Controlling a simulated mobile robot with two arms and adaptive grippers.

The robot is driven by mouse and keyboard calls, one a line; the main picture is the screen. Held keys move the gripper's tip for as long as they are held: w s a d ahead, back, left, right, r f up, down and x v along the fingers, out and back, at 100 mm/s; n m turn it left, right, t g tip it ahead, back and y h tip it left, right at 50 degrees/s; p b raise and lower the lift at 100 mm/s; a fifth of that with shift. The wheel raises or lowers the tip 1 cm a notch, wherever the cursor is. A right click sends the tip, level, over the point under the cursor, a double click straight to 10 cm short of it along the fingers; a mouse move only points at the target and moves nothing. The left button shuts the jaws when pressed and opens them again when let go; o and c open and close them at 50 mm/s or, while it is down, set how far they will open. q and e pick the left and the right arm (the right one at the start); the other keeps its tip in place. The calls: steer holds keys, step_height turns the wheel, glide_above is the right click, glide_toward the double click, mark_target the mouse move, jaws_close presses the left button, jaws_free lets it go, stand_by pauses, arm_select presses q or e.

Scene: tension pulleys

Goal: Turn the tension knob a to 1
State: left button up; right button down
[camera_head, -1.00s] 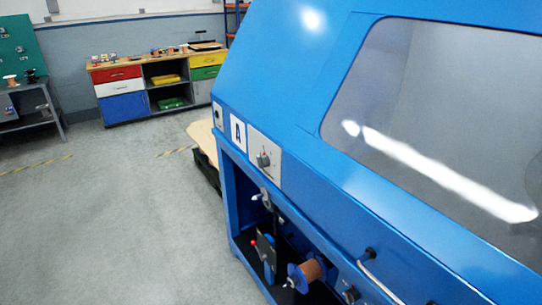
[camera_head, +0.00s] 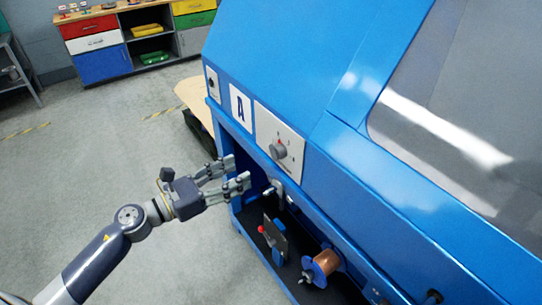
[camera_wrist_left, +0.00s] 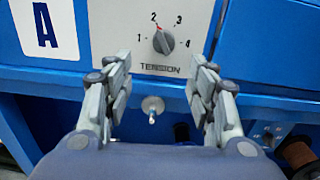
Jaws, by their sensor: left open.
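The tension knob (camera_head: 278,151) is a grey dial on a white plate beside the letter A (camera_head: 241,106), on the blue machine's front. In the left wrist view the knob (camera_wrist_left: 164,42) is ringed by the numbers 1 to 4, over the word TENSION. Its red mark points up and slightly left, close to 2. My left gripper (camera_head: 239,172) is open and empty, in front of the machine, left of and below the knob. In the left wrist view its fingers (camera_wrist_left: 160,72) stand either side of the knob's column, with the knob above and beyond them, untouched. My right gripper is not in view.
Below the plate is an open bay (camera_head: 262,205) with a metal peg, a red-tipped lever (camera_head: 262,229) and a copper spool (camera_head: 323,263). A large window (camera_head: 450,120) fills the upper right. Clear floor (camera_head: 100,180) lies left of the machine.

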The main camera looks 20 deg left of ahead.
mark_target(272, 156)
arm_select(q)
steer(key=shift+m, duration=0.4)
steer(key=p+x, duration=0.1)
steer(key=x, duration=0.2)
steer(key=p+x, duration=0.1)
steer(key=x, duration=0.3)
steer(key=p+x, duration=0.1)
steer(key=x, duration=0.3)
steer(key=shift+s+d+r+p, duration=0.15)
steer(key=shift+d+r+p, duration=0.05)
steer(key=shift+r+p, duration=0.1)
steer(key=c, duration=1.1)
